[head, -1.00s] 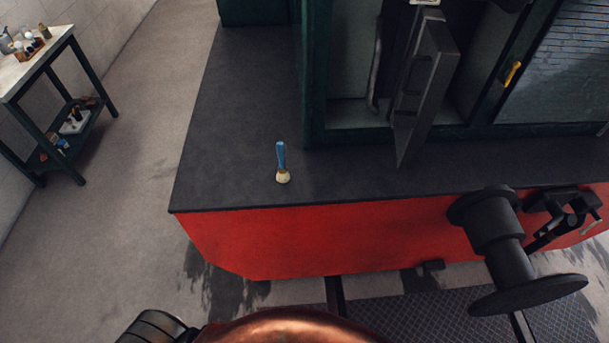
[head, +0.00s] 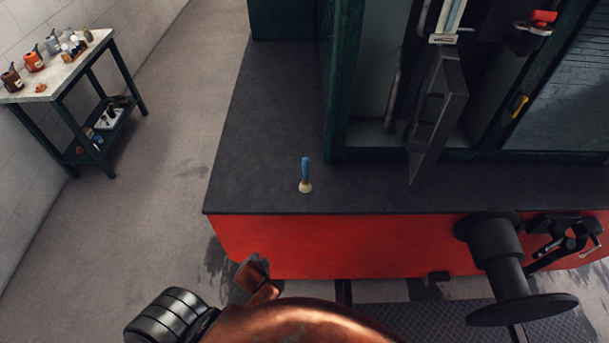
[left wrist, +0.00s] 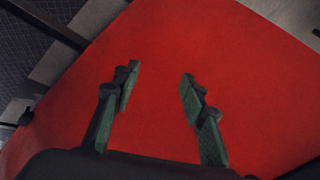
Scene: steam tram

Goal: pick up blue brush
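The blue brush (head: 305,173) has a blue handle and a pale bristle end. It rests on the dark ledge (head: 245,150) of the tram, near the front edge, with its bristle end toward me. In the left wrist view my left gripper (left wrist: 160,82) is open, its two green-padded fingers apart with nothing between them. It faces the red side panel (left wrist: 200,60) of the tram. The brush does not show in that view. In the head view part of my left arm shows at the bottom, but its fingers do not. My right gripper is not in view.
A black buffer (head: 500,265) juts from the red front at the right. A dark metal door (head: 438,110) stands open above the ledge. A side table (head: 70,70) with cans and bottles stands far left. The ledge around the brush is clear.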

